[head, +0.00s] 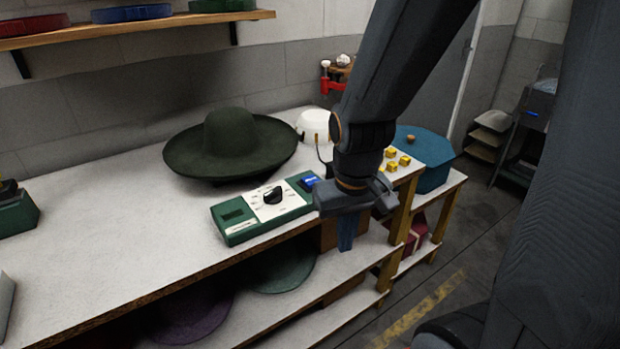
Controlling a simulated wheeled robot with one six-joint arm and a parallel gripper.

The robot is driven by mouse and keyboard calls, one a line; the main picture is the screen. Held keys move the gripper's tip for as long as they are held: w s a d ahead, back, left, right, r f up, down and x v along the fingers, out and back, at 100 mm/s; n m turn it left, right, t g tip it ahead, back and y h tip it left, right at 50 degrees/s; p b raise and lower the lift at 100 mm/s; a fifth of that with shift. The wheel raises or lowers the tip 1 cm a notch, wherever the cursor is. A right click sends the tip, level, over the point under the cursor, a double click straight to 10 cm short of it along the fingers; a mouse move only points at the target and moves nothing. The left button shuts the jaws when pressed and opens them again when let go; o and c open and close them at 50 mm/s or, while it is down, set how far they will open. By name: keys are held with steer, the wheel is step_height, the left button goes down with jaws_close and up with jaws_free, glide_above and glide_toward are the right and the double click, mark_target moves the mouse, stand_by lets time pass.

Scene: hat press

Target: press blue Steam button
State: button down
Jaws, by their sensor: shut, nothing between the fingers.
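The blue Steam button (309,181) sits at the right end of a green control panel (233,233) on the workbench. Its lettering is too small to read. The panel also has a white dial plate with a black knob (273,195). My gripper (345,247) points down, just right of and nearer than the panel's right end, by the bench's front edge. Its fingers are together and empty. They look apart from the button. My gripper's body hides the bench just right of the button.
A dark green wide-brimmed hat (229,146) lies behind the panel. A white dome (314,124), yellow blocks (391,153) and a blue octagonal box (432,170) stand to the right. Hats lie on the lower shelf.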

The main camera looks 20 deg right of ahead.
steer(key=w+d+r+n+t+p, duration=0.3)
steer(key=w+n+p, duration=0.1)
steer(key=w, duration=0.4)
steer(key=w+d+r+n+t+p, duration=0.2)
steer(key=w+r+n+p, duration=0.15)
steer(key=w, duration=0.55)
steer(key=w+a+r+n+t+y+p, duration=0.2)
steer(key=w+a+r+n+y+p, duration=0.2)
steer(key=w+n, duration=0.2)
steer(key=shift+w+a+r+n+y+p, duration=0.2)
steer(key=shift+w+n+y+p, duration=0.15)
steer(key=shift+n, duration=0.3)
steer(key=shift+f, duration=0.15)
step_height(320, 180, down, 6)
steer(key=b, duration=0.7)
steer(key=shift+f+b, duration=1.15)
steer(key=shift+f, duration=0.2)
